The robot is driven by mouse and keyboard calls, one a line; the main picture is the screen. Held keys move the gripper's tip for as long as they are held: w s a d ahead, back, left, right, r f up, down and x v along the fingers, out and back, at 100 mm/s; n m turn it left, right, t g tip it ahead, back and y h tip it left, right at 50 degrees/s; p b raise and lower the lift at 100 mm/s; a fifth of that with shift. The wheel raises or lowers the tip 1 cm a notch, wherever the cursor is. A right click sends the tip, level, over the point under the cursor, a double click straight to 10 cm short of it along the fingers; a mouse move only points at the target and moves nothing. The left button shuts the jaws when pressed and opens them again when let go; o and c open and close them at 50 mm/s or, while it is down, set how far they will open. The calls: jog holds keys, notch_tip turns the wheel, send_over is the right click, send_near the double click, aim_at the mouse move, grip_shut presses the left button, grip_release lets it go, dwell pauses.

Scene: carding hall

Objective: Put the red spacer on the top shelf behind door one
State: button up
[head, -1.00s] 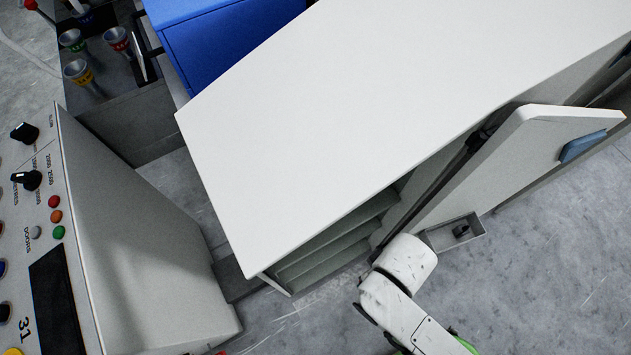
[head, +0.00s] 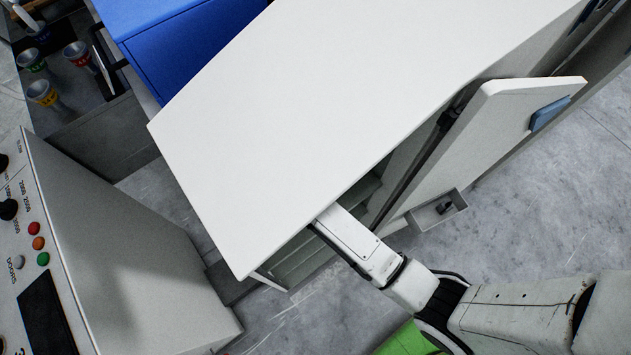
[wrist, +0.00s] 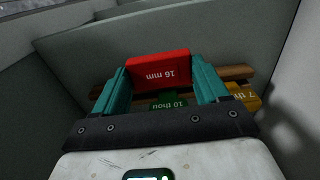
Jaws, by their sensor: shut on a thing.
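The red spacer (wrist: 160,72), a block marked "16 mm", shows in the wrist view between the teal fingers of my gripper (wrist: 159,66). My gripper is shut on it. In the head view my arm reaches into the open front of the white cabinet (head: 320,110), and its top hides my gripper and the spacer. The cabinet door (head: 490,140) stands open on the right; I see no number on it. Part of the shelves (head: 298,258) shows below the cabinet top. Which shelf my gripper is at, I cannot tell.
Below the spacer, the wrist view shows a green block (wrist: 168,101), a yellow block (wrist: 246,96) and wooden bars (wrist: 238,73). Pale walls rise close around them. A small tray (head: 436,210) hangs by the door. A control console (head: 110,240) stands left, a blue cabinet (head: 190,45) behind.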

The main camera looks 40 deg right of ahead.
jog(key=f, duration=0.5)
jog(key=shift+s, duration=0.2)
jog(key=shift+w+f, duration=0.2)
jog(key=shift+f, duration=0.3)
jog(key=shift+f, duration=0.15)
jog(key=o, duration=1.1)
jog(key=shift+c, duration=0.2)
jog(key=shift+r, duration=3.95)
